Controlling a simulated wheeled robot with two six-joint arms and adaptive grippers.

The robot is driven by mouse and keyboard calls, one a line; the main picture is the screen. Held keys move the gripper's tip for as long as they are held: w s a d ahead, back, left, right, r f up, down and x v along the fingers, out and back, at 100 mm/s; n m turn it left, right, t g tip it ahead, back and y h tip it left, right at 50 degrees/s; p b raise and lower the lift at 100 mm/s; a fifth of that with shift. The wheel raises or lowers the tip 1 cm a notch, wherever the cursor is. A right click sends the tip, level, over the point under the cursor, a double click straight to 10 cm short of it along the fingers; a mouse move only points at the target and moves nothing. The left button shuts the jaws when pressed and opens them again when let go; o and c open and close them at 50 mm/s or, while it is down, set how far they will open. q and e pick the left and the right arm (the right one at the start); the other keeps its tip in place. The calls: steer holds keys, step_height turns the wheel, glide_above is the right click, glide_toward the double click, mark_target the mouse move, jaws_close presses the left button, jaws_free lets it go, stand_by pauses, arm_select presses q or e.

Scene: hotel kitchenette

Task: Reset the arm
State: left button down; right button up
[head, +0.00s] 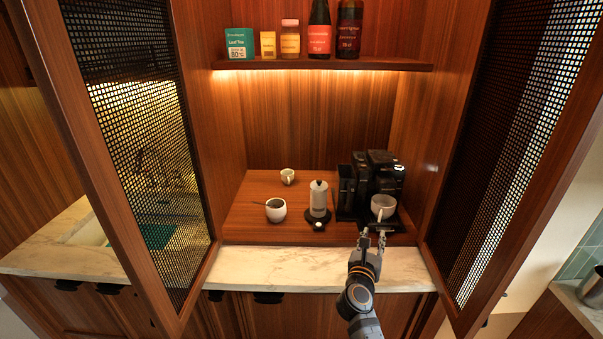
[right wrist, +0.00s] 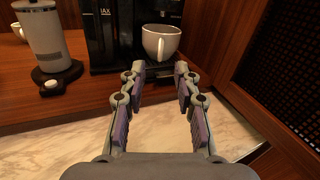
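My right gripper (head: 373,236) reaches up from the bottom of the head view, over the marble counter edge in front of the coffee machine. In the right wrist view its two fingers (right wrist: 160,83) are spread apart with nothing between them. A white cup (head: 383,207) stands upright on the coffee machine (head: 379,176), just beyond the fingertips. The cup also shows in the right wrist view (right wrist: 161,42), with a gap to the fingers that I cannot measure. My left gripper is not in view.
A white cylindrical grinder (head: 319,199), a white pot (head: 276,210) and a small cup (head: 287,176) stand on the wooden cabinet floor. Open mesh doors (head: 145,150) (head: 520,140) flank the cabinet. A shelf (head: 320,65) holds bottles and boxes. The marble counter (head: 290,267) is clear.

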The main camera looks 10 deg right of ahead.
steer(key=s+a+r+n+t+y, duration=0.1)
steer(key=a+r+n+t+y, duration=0.2)
steer(key=a+n+y, duration=0.35)
steer(key=a+r+n+t+y, duration=0.3)
steer(key=n, duration=0.7)
steer(key=s+a+f+n+g+y, duration=0.8)
steer(key=s+a+f+n, duration=0.25)
steer(key=n, duration=0.85)
steer(key=s+d+f+n+g+h, duration=0.4)
steer(key=s+d+f+g, duration=0.15)
steer(key=s, duration=0.35)
steer(key=s+d+f+n+g+h, duration=0.4)
steer(key=s+d+f, duration=0.15)
steer(key=s, duration=0.35)
steer(key=s+d+f, duration=0.1)
steer(key=s+f, duration=0.1)
steer(key=f, duration=1.1)
steer(key=s+d+f, duration=0.1)
steer(key=d+f, duration=0.1)
steer(key=f, duration=1.1)
steer(key=s+f+g, duration=0.1)
steer(key=s+f, duration=1.3)
steer(key=s, duration=0.3)
steer(key=shift+s+d+f+m+g, duration=0.2)
steer(key=shift+s+d+m+g, duration=0.05)
steer(key=shift+m+g, duration=0.1)
